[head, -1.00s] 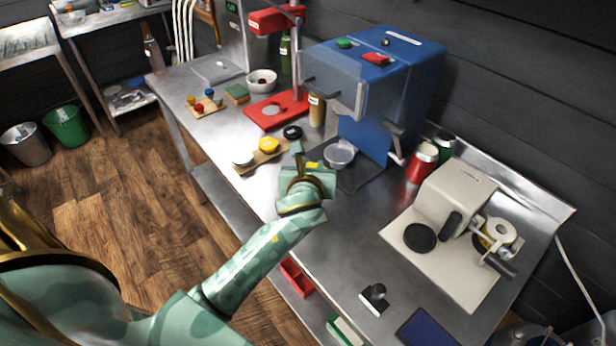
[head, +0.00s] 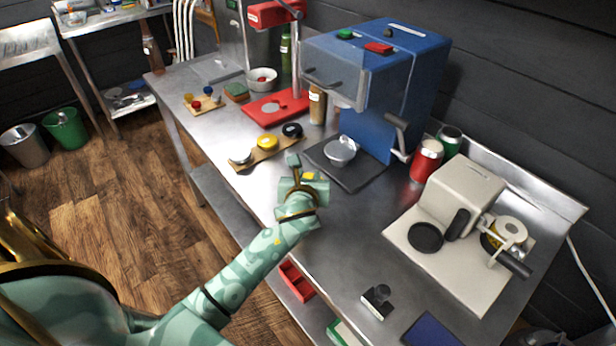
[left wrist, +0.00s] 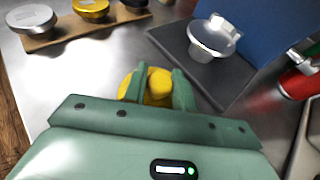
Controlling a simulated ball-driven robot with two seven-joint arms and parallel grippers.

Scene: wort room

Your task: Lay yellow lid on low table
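My left gripper (head: 300,168) is above the steel bench, just right of a wooden board. In the left wrist view its fingers (left wrist: 158,85) are closed around a yellow knobbed piece (left wrist: 159,84), which looks like the yellow lid. A little yellow shows at the gripper in the head view (head: 309,176); the hand hides the rest. Another yellow round piece (head: 267,142) sits on the wooden board, between a silver and a black one. A steel table (head: 28,36) stands at the far left; I cannot tell whether it is the low table. My right gripper is not in view.
Bins (head: 66,130) stand on the floor. The wooden floor (head: 120,205) at left is open.

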